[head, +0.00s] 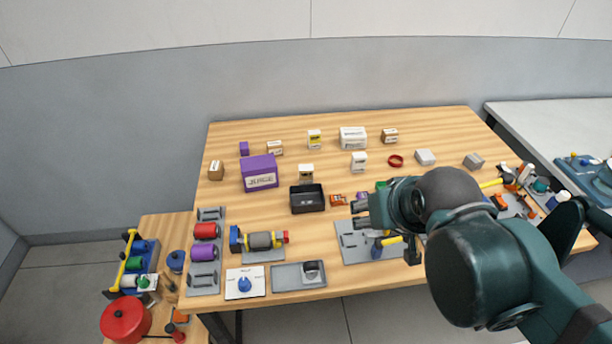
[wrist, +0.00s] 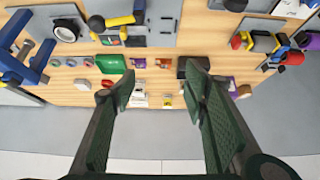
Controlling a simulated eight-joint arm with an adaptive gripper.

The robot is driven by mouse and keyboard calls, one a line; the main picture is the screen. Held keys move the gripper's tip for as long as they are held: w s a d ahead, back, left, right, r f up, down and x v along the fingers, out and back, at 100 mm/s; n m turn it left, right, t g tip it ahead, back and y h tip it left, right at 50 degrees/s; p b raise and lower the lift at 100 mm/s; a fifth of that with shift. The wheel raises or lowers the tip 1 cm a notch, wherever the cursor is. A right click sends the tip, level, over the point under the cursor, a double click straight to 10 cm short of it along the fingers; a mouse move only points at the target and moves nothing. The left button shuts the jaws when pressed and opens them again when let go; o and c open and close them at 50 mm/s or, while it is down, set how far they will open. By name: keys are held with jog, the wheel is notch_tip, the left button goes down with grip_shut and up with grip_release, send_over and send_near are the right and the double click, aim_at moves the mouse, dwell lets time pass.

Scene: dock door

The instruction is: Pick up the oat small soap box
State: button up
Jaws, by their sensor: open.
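I cannot tell for sure which box is the oat small soap box, since the labels are too small to read. Small pale boxes in the head view are a cream-white box (head: 359,161) at the centre back, a light beige box (head: 424,157) right of it, and a white-and-tan box (head: 306,172) behind the black tray. My gripper (head: 361,214) is open above the front right of the table. In the wrist view my gripper (wrist: 160,76) has spread, empty fingers. A white box (wrist: 140,100) shows beyond and between the fingertips there, apart from them.
Tools and grey fixtures (head: 299,284) fill the front edge. Bare wood shows at the back right.

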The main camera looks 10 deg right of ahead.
jog(key=shift+c, duration=1.1)
